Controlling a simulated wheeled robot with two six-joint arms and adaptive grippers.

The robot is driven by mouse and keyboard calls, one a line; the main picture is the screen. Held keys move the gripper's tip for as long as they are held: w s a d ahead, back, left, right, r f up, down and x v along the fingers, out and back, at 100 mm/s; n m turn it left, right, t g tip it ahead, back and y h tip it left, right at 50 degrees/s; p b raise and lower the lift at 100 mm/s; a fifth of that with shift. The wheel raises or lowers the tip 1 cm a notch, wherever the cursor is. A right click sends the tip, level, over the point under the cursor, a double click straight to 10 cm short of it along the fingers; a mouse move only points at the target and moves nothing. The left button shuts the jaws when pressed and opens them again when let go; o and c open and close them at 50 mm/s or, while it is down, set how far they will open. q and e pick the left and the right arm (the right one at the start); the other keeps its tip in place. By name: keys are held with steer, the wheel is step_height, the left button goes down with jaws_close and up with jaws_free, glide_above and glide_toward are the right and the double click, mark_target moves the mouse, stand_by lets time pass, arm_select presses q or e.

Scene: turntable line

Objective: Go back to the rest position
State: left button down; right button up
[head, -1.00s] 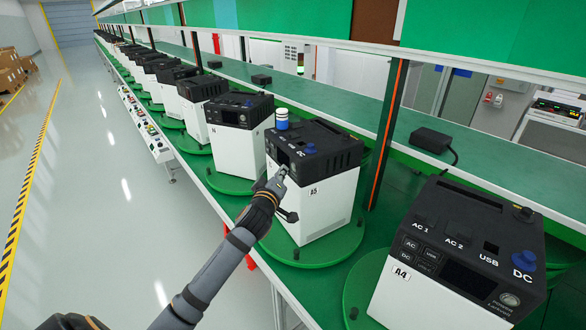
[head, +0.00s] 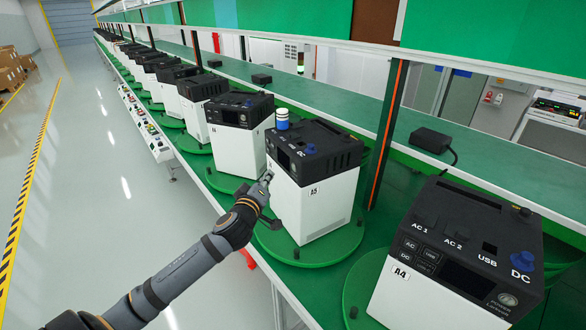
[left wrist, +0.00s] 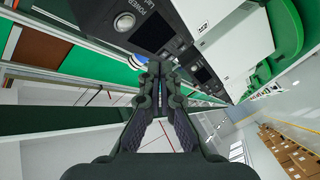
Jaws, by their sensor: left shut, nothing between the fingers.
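My left gripper (head: 266,181) is shut and empty, just in front of the left front edge of the white and black unit marked A5 (head: 318,195). I cannot tell from the head view whether it touches the unit. The gripper's closed fingers also show in the left wrist view (left wrist: 153,78), with a unit's black panel and round button (left wrist: 125,22) above them. My right gripper is not in view.
A unit marked A4 (head: 450,265) stands close at the right. A row of similar units recedes along the green bench to the far left. A black adapter (head: 430,140) lies on the shelf behind. The grey floor (head: 100,190) left of the bench is clear.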

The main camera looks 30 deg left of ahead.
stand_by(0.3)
